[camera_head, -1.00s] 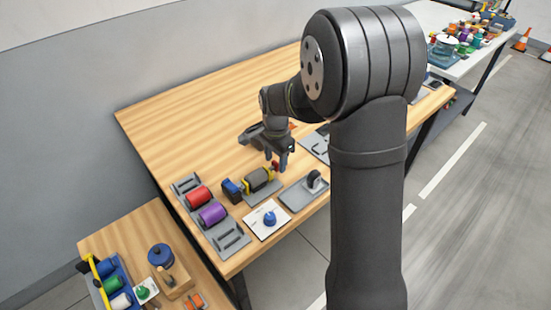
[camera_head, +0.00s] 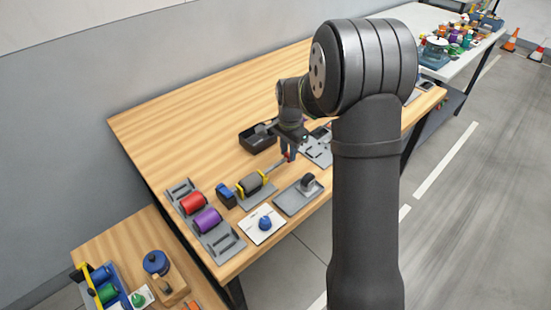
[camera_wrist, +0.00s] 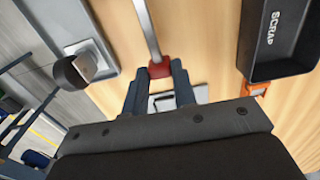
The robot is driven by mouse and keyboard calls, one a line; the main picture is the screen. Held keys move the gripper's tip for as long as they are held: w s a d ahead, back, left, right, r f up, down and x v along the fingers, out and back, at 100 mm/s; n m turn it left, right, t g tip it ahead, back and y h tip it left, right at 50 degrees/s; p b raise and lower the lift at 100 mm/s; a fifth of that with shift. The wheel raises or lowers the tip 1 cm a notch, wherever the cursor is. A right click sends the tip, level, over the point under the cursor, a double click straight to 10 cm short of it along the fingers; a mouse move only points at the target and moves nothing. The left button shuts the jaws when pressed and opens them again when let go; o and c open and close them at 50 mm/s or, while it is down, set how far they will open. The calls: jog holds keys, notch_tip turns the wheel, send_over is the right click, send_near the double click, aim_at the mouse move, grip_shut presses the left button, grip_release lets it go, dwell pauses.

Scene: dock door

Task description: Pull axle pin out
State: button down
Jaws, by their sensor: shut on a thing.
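My gripper (camera_head: 289,154) is shut on the red knob of the axle pin. The red knob (camera_wrist: 160,68) sits between the two fingertips in the wrist view. The pin's grey rod (camera_head: 277,165) runs from the knob toward a holder with yellow end brackets (camera_head: 240,191) around a dark roll (camera_head: 251,184). In the wrist view the rod (camera_wrist: 147,28) runs out of the top edge. A long stretch of rod shows between knob and holder. I cannot tell whether its far tip is still inside the roll.
A black scrap bin (camera_head: 256,139) stands beside my gripper; it also shows in the wrist view (camera_wrist: 247,60). A grey tray (camera_head: 293,202) with a roller, a rack (camera_head: 226,244) with red and purple rolls, and a blue-topped card (camera_head: 255,234) lie nearby. The table's far left is bare.

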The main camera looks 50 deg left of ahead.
jog(key=shift+w, duration=0.65)
jog(key=c, duration=1.2)
grip_release()
jog(key=shift+o, duration=0.2)
jog(key=shift+r, duration=0.1)
notch_tip(320, 180, up, 17)
jog(key=shift+r, duration=0.15)
notch_tip(320, 180, down, 18)
jog(key=shift+s+r, duration=0.1)
jog(key=shift+r, duration=0.1)
jog(key=shift+s, duration=0.1)
